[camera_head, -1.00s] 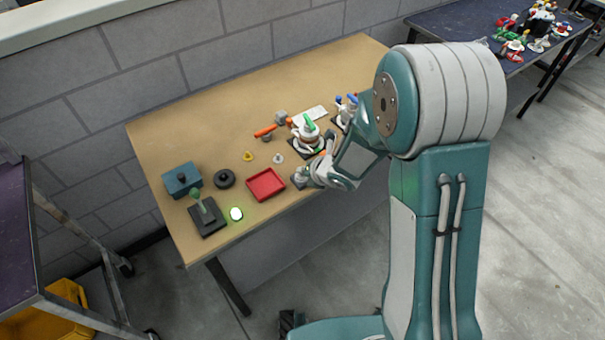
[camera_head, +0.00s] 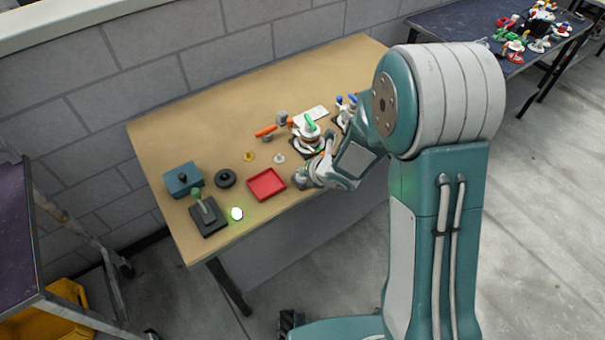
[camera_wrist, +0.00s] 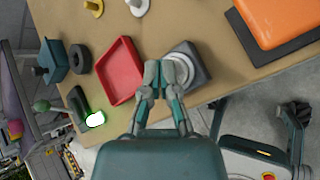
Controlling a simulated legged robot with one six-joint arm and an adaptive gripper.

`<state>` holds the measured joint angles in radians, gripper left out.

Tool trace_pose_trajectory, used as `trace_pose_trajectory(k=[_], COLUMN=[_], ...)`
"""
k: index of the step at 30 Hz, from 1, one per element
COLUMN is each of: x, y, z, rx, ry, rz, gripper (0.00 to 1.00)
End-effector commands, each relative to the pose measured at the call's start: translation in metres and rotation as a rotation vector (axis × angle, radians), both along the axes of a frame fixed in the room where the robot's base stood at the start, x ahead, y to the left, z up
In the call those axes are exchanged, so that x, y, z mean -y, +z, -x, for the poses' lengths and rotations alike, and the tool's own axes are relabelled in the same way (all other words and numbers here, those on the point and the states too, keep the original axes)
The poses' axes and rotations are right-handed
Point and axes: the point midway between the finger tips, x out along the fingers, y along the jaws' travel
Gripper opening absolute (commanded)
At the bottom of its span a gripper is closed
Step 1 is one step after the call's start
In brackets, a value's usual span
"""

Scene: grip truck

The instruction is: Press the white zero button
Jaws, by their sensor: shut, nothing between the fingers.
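A round, pale button (camera_wrist: 183,66) on a dark square base sits near the table's front edge, beside my fingertips in the wrist view. No zero mark is readable on it. My gripper (camera_wrist: 160,76) is shut and empty, with its fingertips between the red tray and this button. I cannot tell whether they touch the button. In the head view my gripper (camera_head: 303,178) largely hides the button. A glowing white rounded piece (camera_head: 236,213) with a green halo lies left of the red tray, and it also shows in the wrist view (camera_wrist: 95,119).
A red tray (camera_head: 283,191) lies left of my gripper. A black lever box (camera_head: 210,229), a blue box (camera_head: 170,185) and a black ring (camera_head: 225,178) stand farther left. An orange block (camera_wrist: 285,18) is at the wrist view's upper right. The table's back left is clear.

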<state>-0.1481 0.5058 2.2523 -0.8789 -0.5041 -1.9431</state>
Motion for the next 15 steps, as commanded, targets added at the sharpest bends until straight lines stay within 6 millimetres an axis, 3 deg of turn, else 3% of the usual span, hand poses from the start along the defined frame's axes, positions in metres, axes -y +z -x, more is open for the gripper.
trace_pose_trajectory(k=[15], x=[0.0014], y=[-0.0068], z=[0.0008], rx=[-0.002], ry=[-0.001], rz=[0.000], gripper=[0.00])
